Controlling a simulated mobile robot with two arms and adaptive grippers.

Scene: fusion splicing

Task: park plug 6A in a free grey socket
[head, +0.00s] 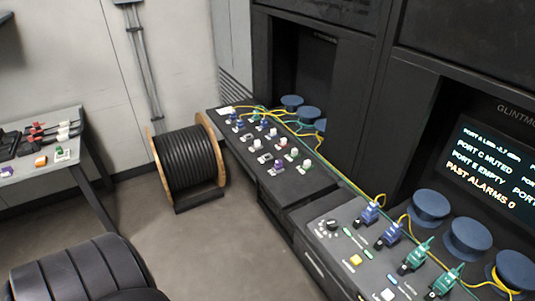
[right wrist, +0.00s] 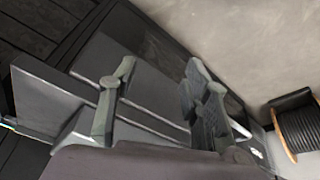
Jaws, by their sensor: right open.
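No label reading 6A can be made out, so I cannot tell which plug it is. On the near console (head: 325,245) stand two blue plugs (head: 370,213) and two green plugs (head: 417,255). The far console (head: 235,145) carries several small blue, white, purple and green plugs or caps (head: 278,166); they are too small to tell which sockets are grey or free. My right gripper (right wrist: 158,85) is open in the right wrist view, with nothing seen between its fingers. My left gripper is not in view.
Yellow and green cables (head: 335,172) run along the consoles. Blue round spools (head: 431,207) line the back by a screen (head: 495,170). A cable drum (head: 188,170) stands on the floor. A side table (head: 60,163) holds tools. The floor between is clear.

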